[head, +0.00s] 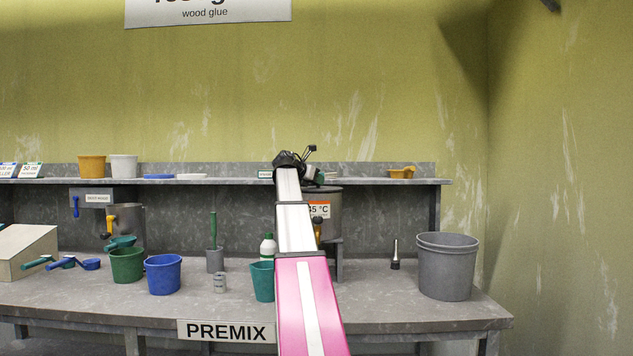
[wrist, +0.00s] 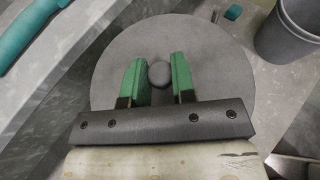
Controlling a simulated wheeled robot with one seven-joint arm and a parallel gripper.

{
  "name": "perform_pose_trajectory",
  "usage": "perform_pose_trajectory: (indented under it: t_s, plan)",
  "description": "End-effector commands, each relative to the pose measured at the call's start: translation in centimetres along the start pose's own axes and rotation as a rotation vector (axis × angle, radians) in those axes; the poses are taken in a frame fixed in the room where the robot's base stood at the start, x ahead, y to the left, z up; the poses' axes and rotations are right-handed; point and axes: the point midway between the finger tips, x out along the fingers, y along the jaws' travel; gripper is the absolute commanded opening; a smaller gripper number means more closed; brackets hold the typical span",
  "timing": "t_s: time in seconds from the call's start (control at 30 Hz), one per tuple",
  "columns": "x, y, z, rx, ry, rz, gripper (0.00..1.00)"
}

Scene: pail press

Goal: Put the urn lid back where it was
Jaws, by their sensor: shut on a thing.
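The urn (head: 328,228) is a grey cylinder with an orange-and-white temperature label, standing on the bench behind my arm and partly hidden by it. My gripper (head: 304,166) is just above the urn's top in the head view. In the wrist view my gripper (wrist: 159,80) has its two green fingers on either side of a round knob and is shut on it. The knob stands in the middle of the urn lid (wrist: 115,58), a flat grey disc. The lid hides what is under it, so I cannot tell whether it touches the urn.
A large grey bucket (head: 447,272) stands right of the urn. A shelf (head: 225,182) runs behind, holding an orange scoop (head: 402,172) at its right end. Blue (head: 163,275), green (head: 127,266) and teal (head: 262,282) pails stand left of my arm. A white bottle (head: 268,247) stands close by.

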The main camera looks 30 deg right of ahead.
Motion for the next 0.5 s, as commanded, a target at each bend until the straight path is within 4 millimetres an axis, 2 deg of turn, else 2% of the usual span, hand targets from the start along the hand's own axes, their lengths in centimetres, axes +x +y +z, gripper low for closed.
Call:
perform_pose_trajectory:
  t_s: [0.47, 0.5]
  plan:
    - [0.32, 0.01, -0.75, 0.000, 0.000, 0.000, 0.02]
    - [0.32, 0.03, -0.75, 0.000, 0.000, 0.000, 0.31]
